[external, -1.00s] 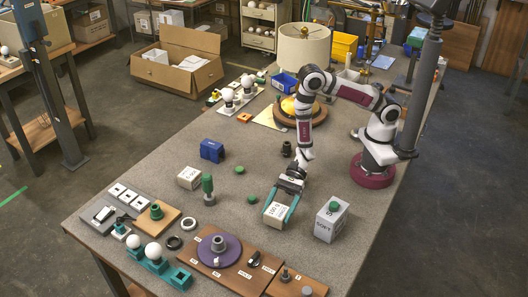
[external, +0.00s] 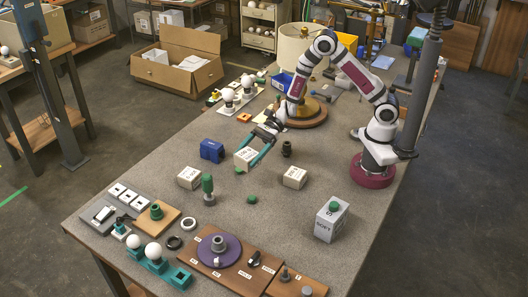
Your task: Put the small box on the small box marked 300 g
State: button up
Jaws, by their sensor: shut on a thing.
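My gripper (external: 254,151) is shut on a small white box (external: 245,159), with its teal fingers on the box's sides. The box is left of centre in the external view and seems raised over the table, though its height is hard to judge. Two other small pale boxes stand on the grey table: one on the left (external: 189,178) and one to the right (external: 293,177). Their printed labels are too small to read, so I cannot tell which is marked 300 g. The held box is up and right of the left box, and apart from both.
A blue block (external: 211,150) stands close left of the held box. A green knobbed post (external: 208,189) stands beside the left box. A larger grey box (external: 331,221) is at the right front. Lamp parts on boards fill the front. The table's middle is fairly clear.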

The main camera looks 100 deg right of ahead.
jog(key=w+d+r+m+t+h, duration=0.1)
jog(key=w+d+r+m+h, duration=0.2)
jog(key=w+d, duration=0.35)
jog(key=w+d+r+m+t+h, duration=0.1)
jog(key=w+d+r+m+h, duration=0.1)
jog(key=w+d+m+h, duration=0.35)
jog(key=n+y, duration=0.1)
jog(key=n, duration=0.1)
send_over(190, 173)
notch_tip(190, 173, down, 6)
jog(key=shift+s+f, duration=0.15)
jog(key=shift+f, duration=0.05)
jog(key=f, duration=0.4)
jog(key=shift+w+a, duration=0.15)
jog(key=shift+w, duration=0.05)
jog(key=shift+f, duration=0.15)
jog(key=shift+f, duration=0.1)
